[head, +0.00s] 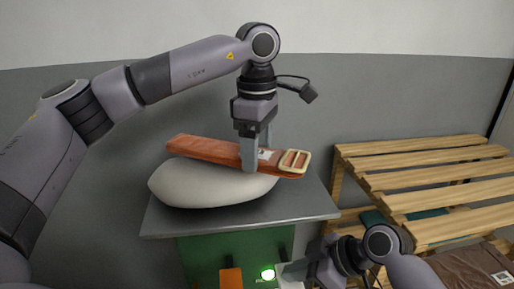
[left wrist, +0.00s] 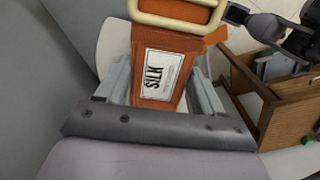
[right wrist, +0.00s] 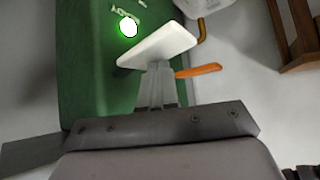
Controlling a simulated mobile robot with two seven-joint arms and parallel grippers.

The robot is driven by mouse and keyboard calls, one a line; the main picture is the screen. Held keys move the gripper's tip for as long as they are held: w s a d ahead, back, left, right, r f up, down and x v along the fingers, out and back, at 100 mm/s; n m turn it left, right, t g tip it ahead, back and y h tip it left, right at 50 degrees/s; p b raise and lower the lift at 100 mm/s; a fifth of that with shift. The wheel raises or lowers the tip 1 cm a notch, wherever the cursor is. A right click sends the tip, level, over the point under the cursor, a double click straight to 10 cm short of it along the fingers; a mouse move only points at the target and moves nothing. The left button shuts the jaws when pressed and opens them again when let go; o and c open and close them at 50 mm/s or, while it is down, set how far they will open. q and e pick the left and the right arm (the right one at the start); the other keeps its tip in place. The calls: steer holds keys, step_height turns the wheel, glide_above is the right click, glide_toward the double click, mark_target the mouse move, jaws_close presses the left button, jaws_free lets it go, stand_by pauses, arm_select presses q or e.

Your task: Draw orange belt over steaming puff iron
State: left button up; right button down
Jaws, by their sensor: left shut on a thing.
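The orange belt (head: 205,149) lies lengthwise across the top of the white, rounded puff iron (head: 200,185), its pale gold buckle (head: 295,161) beyond the puff's right end. My left gripper (head: 257,158) points down and is shut on the belt near the buckle, beside a printed white tag. In the left wrist view the belt (left wrist: 158,42) runs between the fingers. My right gripper (right wrist: 156,85) is low at the front of the green cabinet (head: 205,255). Its fingers look together, against a white paddle-like plate (right wrist: 158,43). No steam is visible.
The puff sits on a grey top (head: 310,205) above the green cabinet. The cabinet's front has a glowing green light (head: 268,274) and an orange part (head: 231,278). A slatted wooden rack (head: 430,175) stands to the right, with folded brown cloth (head: 465,268) below.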

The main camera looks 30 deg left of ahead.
mark_target(271, 157)
steer(key=shift+f, duration=0.75)
arm_select(q)
steer(key=shift+f, duration=1.2)
arm_select(e)
steer(key=shift+d, duration=0.1)
stand_by(0.4)
arm_select(q)
steer(key=shift+d, duration=0.1)
steer(key=shift+w+d, duration=0.2)
steer(key=shift+d, duration=1.25)
arm_select(e)
steer(key=shift+s, duration=0.1)
arm_select(q)
steer(key=shift+a, duration=0.1)
steer(key=shift+s+a, duration=0.15)
steer(key=shift+a, duration=0.85)
steer(key=shift+s+a, duration=0.2)
steer(key=shift+a, duration=0.75)
steer(key=shift+s+a, duration=0.15)
steer(key=shift+a, duration=0.85)
steer(key=shift+r, duration=2.55)
